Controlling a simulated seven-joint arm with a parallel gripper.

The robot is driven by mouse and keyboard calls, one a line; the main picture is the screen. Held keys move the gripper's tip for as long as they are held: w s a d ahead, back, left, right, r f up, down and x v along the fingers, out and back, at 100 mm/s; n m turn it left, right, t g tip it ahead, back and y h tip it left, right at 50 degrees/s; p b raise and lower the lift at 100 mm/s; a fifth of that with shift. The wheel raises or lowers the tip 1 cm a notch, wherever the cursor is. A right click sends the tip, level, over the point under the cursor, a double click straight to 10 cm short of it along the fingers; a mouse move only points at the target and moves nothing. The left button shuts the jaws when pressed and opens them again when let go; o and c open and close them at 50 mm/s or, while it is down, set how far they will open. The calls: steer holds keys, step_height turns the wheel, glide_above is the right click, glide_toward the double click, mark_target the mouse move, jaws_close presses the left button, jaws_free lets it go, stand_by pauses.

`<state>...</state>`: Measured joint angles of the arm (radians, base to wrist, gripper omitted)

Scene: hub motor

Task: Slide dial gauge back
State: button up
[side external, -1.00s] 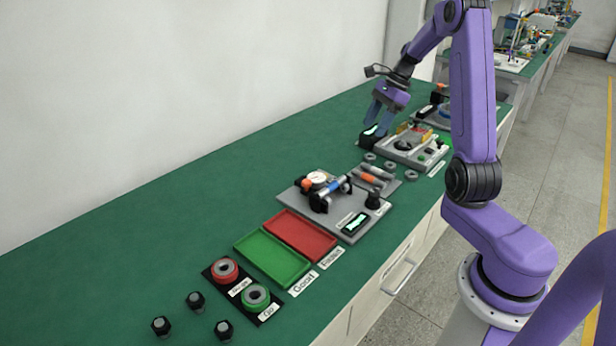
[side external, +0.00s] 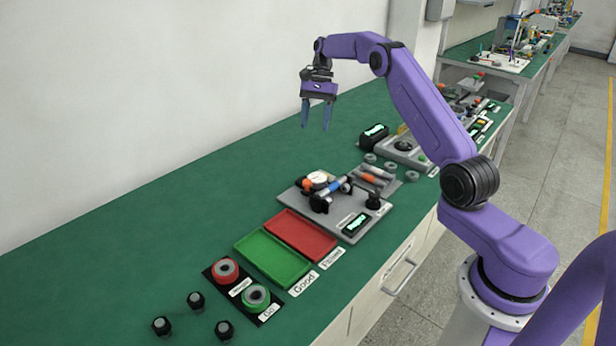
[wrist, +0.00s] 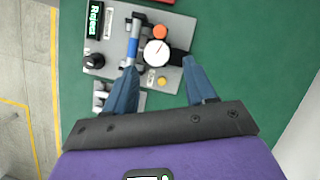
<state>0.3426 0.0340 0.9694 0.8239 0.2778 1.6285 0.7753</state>
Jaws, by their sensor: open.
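The dial gauge (side external: 319,178) has a round white face and sits on a grey fixture plate (side external: 290,198) on the green bench. Beside it are a blue and silver cylinder (side external: 333,187) and an orange knob (side external: 307,184). The dial gauge also shows in the wrist view (wrist: 156,52), beyond and between my fingertips. My gripper (side external: 316,126) is open and empty, raised well above the bench behind the fixture. In the wrist view my gripper (wrist: 160,78) has its fingers spread wide apart.
Red (side external: 301,235) and green (side external: 272,259) trays lie in front of the fixture. Grey rings (side external: 390,166) and another fixture (side external: 405,150) stand to its right. The bench towards the wall is clear.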

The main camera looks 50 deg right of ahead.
mark_target(307, 181)
steer(key=x, duration=1.6)
steer(key=shift+a+f, duration=0.1)
steer(key=shift+f, duration=0.25)
